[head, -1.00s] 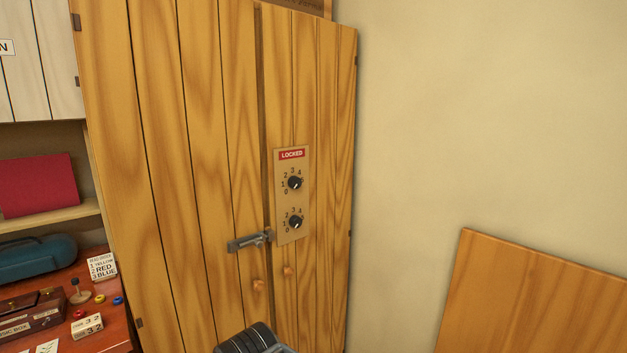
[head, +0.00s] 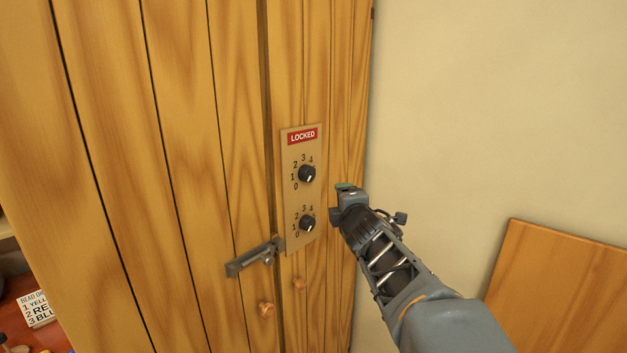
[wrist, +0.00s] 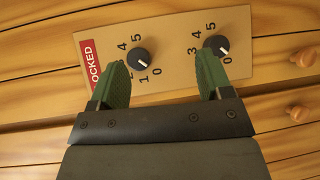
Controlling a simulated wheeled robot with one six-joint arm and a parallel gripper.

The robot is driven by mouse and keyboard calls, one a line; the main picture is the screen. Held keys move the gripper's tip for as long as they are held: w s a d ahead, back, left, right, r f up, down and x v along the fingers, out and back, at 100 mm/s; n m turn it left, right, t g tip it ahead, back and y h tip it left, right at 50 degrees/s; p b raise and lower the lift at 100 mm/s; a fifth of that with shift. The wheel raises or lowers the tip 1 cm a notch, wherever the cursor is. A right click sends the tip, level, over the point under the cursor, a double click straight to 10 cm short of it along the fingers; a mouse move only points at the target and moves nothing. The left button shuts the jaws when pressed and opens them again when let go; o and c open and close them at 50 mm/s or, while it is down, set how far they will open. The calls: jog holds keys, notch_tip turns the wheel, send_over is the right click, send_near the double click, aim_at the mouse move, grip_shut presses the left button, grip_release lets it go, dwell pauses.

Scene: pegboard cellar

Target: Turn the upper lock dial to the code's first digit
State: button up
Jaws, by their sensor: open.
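The upper lock dial (head: 307,174) is a black knob with a white mark, on a tan plate (head: 289,245) under a red LOCKED label. The digit its mark points to is too small to tell. The lower dial (head: 307,223) is a like knob below it. My gripper (head: 344,188) is just right of the plate in the head view. In the wrist view my gripper (wrist: 161,62) is open and empty. There the upper dial (wrist: 138,58) shows between the fingers, nearer the left one, and the lower dial (wrist: 216,45) is by the right fingertip.
The wooden cabinet doors carry a metal latch (head: 254,257) and two knobs, one being the right door knob (head: 299,284), below the plate. A bead-order card (head: 38,310) stands at the lower left. A wooden panel (head: 560,290) leans by the bare wall at right.

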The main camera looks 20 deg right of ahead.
aim_at(311, 175)
notch_tip(311, 175, up, 4)
jog(key=w+d+n+t+y, duration=0.2)
jog(key=d+n+t+y, duration=0.15)
jog(key=n, duration=0.65)
jog(key=w+a+n+g+y, duration=0.1)
jog(key=w+n+y, duration=0.1)
jog(key=n, duration=0.3)
jog(key=w+a+n+g+y+p, duration=0.1)
jog(key=w+a+n+y, duration=0.1)
jog(key=n, duration=0.3)
jog(key=w+a+n+g+y+p, duration=0.1)
jog(key=w+a+n+y, duration=0.1)
jog(key=w+n+y, duration=0.2)
jog(key=shift+a+f+n, duration=0.2)
jog(key=shift+a+n, duration=0.05)
jog(key=shift+n, duration=0.25)
jog(key=shift+x, duration=0.95)
jog(key=shift+f, duration=0.1)
jog(key=c, duration=0.9)
